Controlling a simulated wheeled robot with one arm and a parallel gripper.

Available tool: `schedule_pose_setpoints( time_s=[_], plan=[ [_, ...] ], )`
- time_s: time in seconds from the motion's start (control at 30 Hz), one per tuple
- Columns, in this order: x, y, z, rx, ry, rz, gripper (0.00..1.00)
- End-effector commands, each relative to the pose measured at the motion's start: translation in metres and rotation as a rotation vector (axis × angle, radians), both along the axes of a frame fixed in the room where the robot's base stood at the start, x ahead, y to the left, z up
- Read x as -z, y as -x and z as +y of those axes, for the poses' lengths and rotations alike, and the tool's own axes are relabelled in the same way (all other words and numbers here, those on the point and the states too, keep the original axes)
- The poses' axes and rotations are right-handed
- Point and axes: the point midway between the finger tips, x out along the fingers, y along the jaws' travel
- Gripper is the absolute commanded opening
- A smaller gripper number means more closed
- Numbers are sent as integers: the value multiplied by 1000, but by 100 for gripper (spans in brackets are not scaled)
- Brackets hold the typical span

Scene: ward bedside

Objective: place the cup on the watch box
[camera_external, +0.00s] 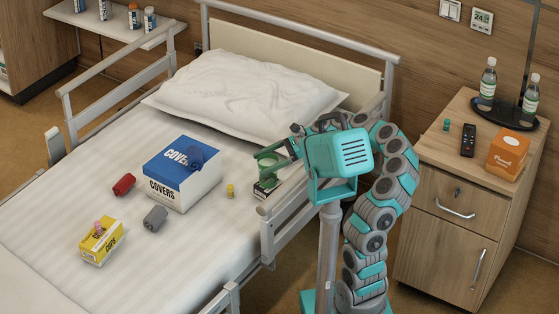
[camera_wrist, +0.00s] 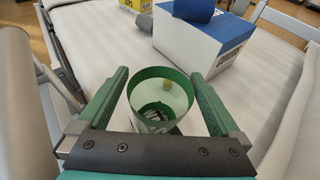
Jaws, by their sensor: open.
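The green cup (camera_external: 268,166) is upright by the bed's right rail, just above a small dark, white and green box (camera_external: 264,189), which looks like the watch box. It appears to rest on that box, though contact is hard to confirm. In the wrist view, the cup (camera_wrist: 160,73) stands between my gripper's two green fingers (camera_wrist: 157,92), with its rim facing me. The fingers are open, with a visible gap on each side of the cup. In the external view, my gripper (camera_external: 284,155) reaches over the rail to the cup, and my arm hides part of this area.
A blue-and-white COVERS box (camera_external: 177,190), a small yellow bottle (camera_external: 230,190), red roll (camera_external: 124,184), grey roll (camera_external: 155,218) and yellow box (camera_external: 102,245) are on the bed. The bed rail (camera_external: 290,205) runs beside the cup. A cabinet (camera_external: 440,160) stands at right.

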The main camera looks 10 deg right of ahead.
Motion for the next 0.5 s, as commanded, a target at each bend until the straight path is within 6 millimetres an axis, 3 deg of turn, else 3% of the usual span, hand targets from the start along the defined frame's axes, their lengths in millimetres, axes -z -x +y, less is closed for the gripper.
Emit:
schedule_pose_setpoints(
  time_s=[0.3,0.5],
  plan=[
    [-24,-8,-63,8,0,-1,100],
    [-32,-9,-86,4,0,1,100]
  ],
)
